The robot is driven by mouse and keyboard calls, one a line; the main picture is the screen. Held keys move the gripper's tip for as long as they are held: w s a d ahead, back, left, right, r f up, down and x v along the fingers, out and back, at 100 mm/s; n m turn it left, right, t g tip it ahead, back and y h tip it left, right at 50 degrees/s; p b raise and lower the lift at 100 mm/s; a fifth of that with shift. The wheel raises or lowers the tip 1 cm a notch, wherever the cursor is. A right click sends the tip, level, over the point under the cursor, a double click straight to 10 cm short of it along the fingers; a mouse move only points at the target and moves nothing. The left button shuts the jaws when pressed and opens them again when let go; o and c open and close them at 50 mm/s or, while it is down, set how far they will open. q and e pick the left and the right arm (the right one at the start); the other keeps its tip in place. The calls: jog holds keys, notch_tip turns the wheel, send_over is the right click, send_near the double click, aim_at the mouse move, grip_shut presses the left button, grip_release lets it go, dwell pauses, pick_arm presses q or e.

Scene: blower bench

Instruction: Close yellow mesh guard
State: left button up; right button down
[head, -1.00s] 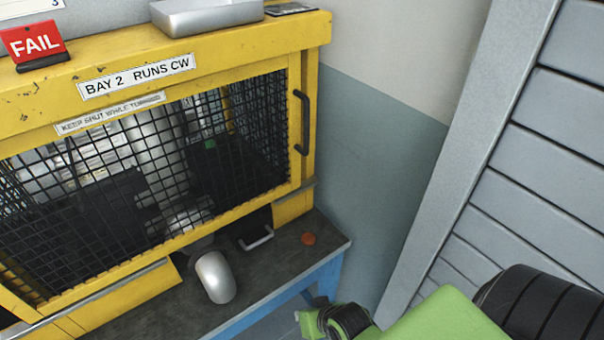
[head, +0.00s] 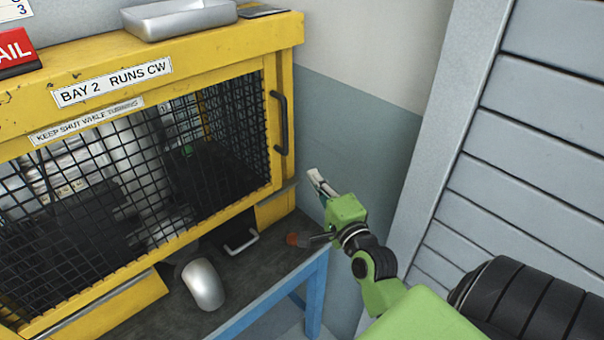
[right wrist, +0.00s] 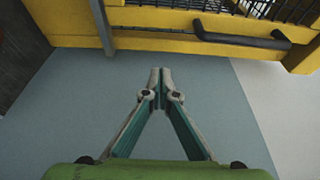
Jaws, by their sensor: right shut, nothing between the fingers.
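The yellow mesh guard (head: 262,195) spans the front of the yellow bay, with black mesh in a yellow frame. I cannot tell whether its edges sit fully against the bay. Its black handle (head: 281,122) is upright at the right side. The handle also shows in the right wrist view (right wrist: 240,40), ahead and to the right of the fingers. My right gripper (head: 316,180) is shut and empty, below and right of the handle and apart from it. Its fingertips meet in the right wrist view (right wrist: 160,76). My left gripper is not in view.
A silver rounded part (head: 203,285) and a grey pull handle (head: 241,241) are on the dark bench top below the guard. An orange-red knob (head: 293,239) is near the bench's right edge. A metal tray (head: 180,19) stands on the bay. Grey slats (head: 535,130) stand at right.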

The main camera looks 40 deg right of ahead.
jog(key=w+a+p, duration=0.1)
jog(key=w+p, duration=0.2)
jog(key=w, duration=0.5)
jog(key=shift+w+a, duration=0.2)
jog(key=shift+a, duration=0.2)
jog(key=shift+f, duration=0.1)
jog(key=shift+w, duration=0.1)
